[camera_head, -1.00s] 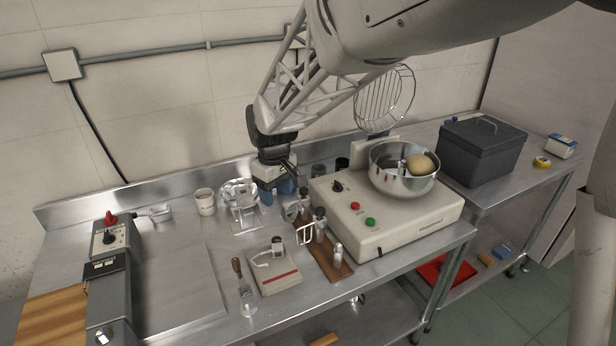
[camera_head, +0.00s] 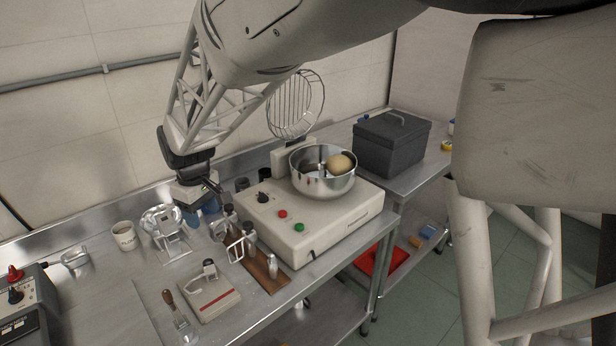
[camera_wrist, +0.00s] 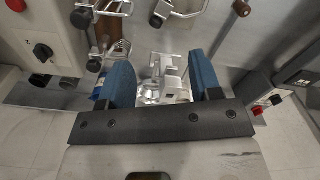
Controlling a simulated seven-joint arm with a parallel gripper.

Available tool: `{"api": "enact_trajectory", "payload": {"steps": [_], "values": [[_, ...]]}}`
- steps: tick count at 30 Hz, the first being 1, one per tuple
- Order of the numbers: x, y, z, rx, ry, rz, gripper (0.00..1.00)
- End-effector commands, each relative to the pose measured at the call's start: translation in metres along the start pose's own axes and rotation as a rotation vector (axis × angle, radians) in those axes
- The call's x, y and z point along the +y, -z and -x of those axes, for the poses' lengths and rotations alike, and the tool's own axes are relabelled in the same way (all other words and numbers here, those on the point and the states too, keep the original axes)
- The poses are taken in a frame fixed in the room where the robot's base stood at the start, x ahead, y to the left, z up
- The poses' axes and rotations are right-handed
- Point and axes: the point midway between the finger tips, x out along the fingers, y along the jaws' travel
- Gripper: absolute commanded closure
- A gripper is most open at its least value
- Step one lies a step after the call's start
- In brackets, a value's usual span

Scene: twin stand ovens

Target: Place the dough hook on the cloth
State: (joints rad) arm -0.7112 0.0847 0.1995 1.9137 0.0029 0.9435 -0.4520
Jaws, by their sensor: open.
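A pale folded slab with a red stripe (camera_head: 210,297), which looks like the cloth, lies on the bench near its front edge. I cannot tell which piece is the dough hook. My gripper (camera_head: 201,212) is open and empty, behind the board and right of a shiny metal stand (camera_head: 166,233). In the wrist view its blue fingers (camera_wrist: 163,85) frame bright metalwork, apart from it.
A mixer base (camera_head: 314,222) with a steel bowl (camera_head: 323,183) stands right of my gripper. A white mug (camera_head: 124,236) and a wooden-handled tool (camera_head: 175,310) are to the left. A dark lidded box (camera_head: 391,142) sits farther right.

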Motion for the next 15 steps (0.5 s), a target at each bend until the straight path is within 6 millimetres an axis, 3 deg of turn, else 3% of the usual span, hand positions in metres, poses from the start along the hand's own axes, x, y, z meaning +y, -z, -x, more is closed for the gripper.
{"api": "enact_trajectory", "payload": {"steps": [5,8,15], "values": [[0.015,-0.033,0.018,0.017,-0.009,-0.065,0.42],[0.026,-0.062,0.030,0.027,-0.015,-0.124,0.42],[0.049,-0.149,0.058,0.056,-0.033,-0.297,0.42]]}}
